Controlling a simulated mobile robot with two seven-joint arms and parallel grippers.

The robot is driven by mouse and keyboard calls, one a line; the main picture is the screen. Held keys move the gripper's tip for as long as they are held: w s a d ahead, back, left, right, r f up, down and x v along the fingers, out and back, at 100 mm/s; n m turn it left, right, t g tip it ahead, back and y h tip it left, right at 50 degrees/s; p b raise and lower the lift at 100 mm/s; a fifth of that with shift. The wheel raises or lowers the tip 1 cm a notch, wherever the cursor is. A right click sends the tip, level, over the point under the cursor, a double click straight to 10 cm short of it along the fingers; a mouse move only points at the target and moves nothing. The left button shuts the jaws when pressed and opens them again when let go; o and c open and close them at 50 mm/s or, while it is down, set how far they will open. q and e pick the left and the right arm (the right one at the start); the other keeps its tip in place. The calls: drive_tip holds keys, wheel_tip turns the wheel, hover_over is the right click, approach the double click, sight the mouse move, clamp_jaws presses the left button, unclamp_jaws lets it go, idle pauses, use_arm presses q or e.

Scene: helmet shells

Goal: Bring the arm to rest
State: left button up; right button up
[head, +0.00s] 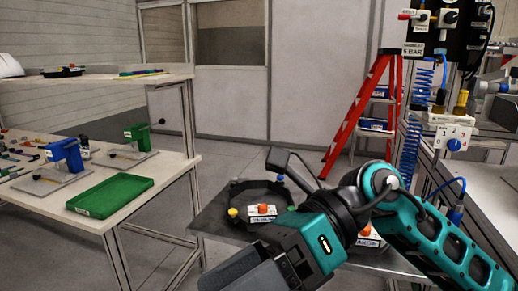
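My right arm comes in from the lower right, with teal and black links. Its wrist end with the dark grey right gripper (243,274) points to the lower left, and the bottom edge of the head view cuts it off. The fingertips do not show clearly, so I cannot tell whether it is open or holding something. The arm is in front of a low dark table (212,215) and hides part of it. My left gripper is not in view.
A black octagonal fixture (236,198) with coloured knobs is on the low table. At left, a bench (178,172) holds a green tray (110,194), blue and green fixtures and small tools. A red stepladder (355,115) stands behind. A pneumatic panel (440,48) with coiled blue hoses is at right.

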drive_tip(key=w+d+r+m+t+y+p, duration=0.1)
drive_tip(key=w+r+m+t+y, duration=0.2)
drive_tip(key=w+m+t+y, duration=0.65)
drive_tip(key=w+d+f+m+t+h, duration=0.25)
drive_tip(key=f+m+t+h, duration=0.2)
drive_tip(key=m, duration=0.55)
drive_tip(key=w+d+f+m+t+h+p, duration=0.1)
drive_tip(key=d+f+m+t+h, duration=0.35)
drive_tip(key=m, duration=0.45)
drive_tip(key=w+d+f+m+t+h, duration=0.25)
drive_tip(key=f+m+t, duration=0.35)
drive_tip(key=m, duration=0.4)
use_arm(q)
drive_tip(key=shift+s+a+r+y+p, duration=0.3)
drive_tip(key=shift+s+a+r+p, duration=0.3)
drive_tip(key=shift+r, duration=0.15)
use_arm(e)
drive_tip(key=s+d+f+m+g+h, duration=0.3)
drive_tip(key=s+d+f+m+h, duration=0.1)
drive_tip(key=f, duration=0.8)
drive_tip(key=s+d+f+m+g+h, duration=0.4)
drive_tip(key=s+d+f+m, duration=0.2)
drive_tip(key=s+f, duration=0.4)
wheel_tip(320, 180, down, 3)
drive_tip(key=shift+s+r+m+h, duration=0.15)
drive_tip(key=shift+s+m+h, duration=0.2)
drive_tip(key=shift+m, duration=0.5)
